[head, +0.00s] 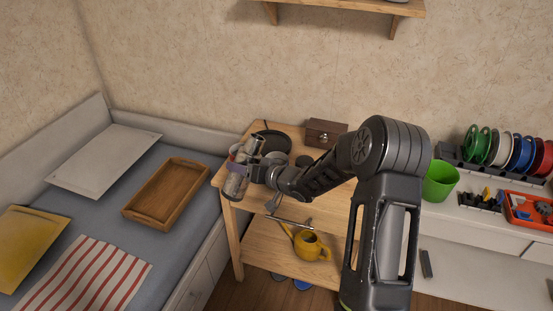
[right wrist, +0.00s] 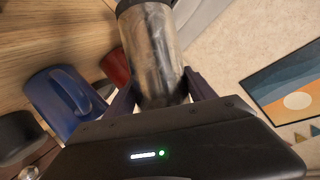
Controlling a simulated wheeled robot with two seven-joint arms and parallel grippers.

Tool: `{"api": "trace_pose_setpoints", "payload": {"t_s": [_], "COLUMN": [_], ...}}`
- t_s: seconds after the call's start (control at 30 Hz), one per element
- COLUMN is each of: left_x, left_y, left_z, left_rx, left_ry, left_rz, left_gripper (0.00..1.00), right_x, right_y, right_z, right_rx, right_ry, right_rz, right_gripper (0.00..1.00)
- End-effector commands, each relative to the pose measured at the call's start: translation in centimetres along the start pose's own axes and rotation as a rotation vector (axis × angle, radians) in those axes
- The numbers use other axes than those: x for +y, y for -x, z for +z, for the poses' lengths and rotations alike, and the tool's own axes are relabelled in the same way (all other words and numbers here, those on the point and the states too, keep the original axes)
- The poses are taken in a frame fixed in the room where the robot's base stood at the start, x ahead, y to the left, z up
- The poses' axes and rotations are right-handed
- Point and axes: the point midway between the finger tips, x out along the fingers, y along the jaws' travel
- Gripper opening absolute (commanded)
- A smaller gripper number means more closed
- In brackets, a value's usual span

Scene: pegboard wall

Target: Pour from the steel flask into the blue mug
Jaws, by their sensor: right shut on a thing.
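The steel flask (head: 235,187) is a grey metal cylinder, held at the left end of the wooden table in the head view. My right gripper (head: 254,168) is shut on it. In the right wrist view the flask (right wrist: 152,52) stands between the two fingers, its dark end at the top of the picture. The blue mug (right wrist: 64,102) is left of the flask in that view, apart from it, with its handle towards the gripper. I cannot make out the blue mug clearly in the head view, where the gripper and other items crowd that corner. My left gripper is not in view.
A red mug (right wrist: 115,66) is close beside the flask in the wrist view. On the table are a dark pan (head: 273,141) and a brown box (head: 325,133). A yellow watering can (head: 311,246) is on the lower shelf. A wooden tray (head: 167,221) lies on the bed.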

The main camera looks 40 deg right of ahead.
Motion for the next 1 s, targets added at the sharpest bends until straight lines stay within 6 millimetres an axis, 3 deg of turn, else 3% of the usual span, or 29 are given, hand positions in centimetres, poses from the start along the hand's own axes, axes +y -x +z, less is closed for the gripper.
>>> {"api": "trace_pose_setpoints", "payload": {"t_s": [1.0], "left_x": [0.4], "left_y": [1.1], "left_z": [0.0], "left_rx": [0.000], "left_ry": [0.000], "left_rz": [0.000], "left_gripper": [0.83], "right_x": [-0.5], "right_y": [-0.2], "right_z": [0.1], "right_rx": [0.005], "right_ry": [-0.085], "right_rz": [-0.039], "right_gripper": [0.00]}}
